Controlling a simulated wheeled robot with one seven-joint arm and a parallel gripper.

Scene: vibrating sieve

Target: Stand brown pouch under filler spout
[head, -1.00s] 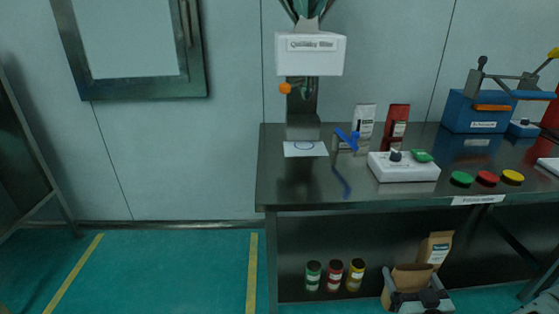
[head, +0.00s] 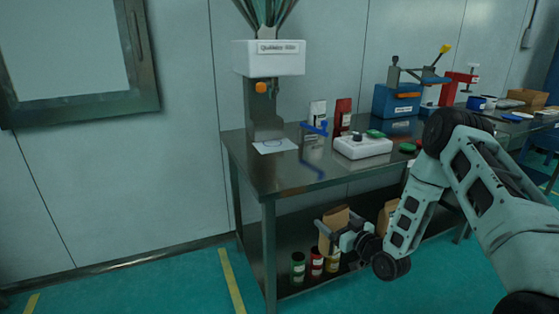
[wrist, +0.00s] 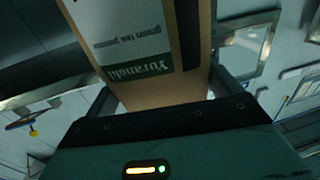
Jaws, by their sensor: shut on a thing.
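A brown pouch (head: 331,220) is in my gripper (head: 334,230), about level with the space under the tabletop. In the wrist view the brown pouch (wrist: 150,45) fills the space between the fingers, its white and green label upside down. The gripper is shut on it. The filler, a white box (head: 268,59) on a metal column, stands at the table's left end. An orange knob (head: 260,87) shows below the box. A white sheet with a circle (head: 275,146) lies empty under it. The spout opening is too small to make out.
On the steel table (head: 285,178) are a blue tool (head: 315,128), a white pouch (head: 317,111), a red pouch (head: 343,113) and a white control box (head: 362,146). Another brown pouch (head: 387,214) is partly hidden by my arm.

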